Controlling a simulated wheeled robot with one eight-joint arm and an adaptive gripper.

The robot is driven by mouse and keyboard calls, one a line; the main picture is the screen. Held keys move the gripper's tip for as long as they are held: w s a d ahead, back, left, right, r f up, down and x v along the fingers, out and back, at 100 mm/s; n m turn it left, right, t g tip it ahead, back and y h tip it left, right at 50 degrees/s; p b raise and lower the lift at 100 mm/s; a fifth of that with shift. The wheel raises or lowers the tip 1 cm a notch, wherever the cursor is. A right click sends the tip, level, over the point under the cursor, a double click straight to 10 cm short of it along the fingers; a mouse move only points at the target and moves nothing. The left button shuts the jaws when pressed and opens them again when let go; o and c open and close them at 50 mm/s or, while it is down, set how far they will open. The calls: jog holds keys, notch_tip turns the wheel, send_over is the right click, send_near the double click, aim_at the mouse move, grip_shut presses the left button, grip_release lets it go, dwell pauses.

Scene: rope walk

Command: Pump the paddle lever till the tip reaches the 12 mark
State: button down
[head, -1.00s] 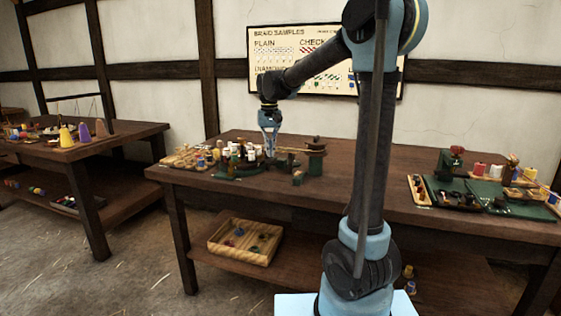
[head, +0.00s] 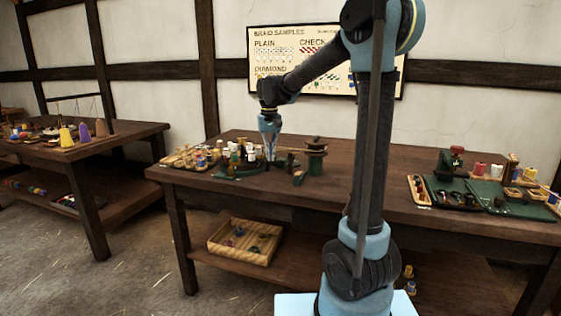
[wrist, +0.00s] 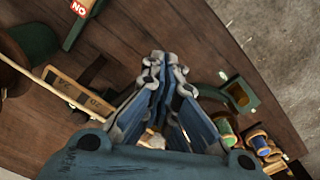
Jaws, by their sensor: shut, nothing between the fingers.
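My gripper (head: 270,157) is shut and empty, pointing down low over the middle table, left of a green post device (head: 315,158). In the wrist view its closed fingers (wrist: 166,66) fill the middle.
A red "NO" tag (wrist: 79,8) is at the wrist view's top. A green bracket (wrist: 239,93) and thread spools (wrist: 258,143) are to the right. Bottles and spools crowd left of my gripper in the head view.

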aim_at(270, 163)
jog(key=shift+f, duration=1.3)
jog(key=shift+s+f, duration=0.1)
jog(key=shift+f, duration=1)
dwell(0.4)
jog(key=shift+r, duration=3.25)
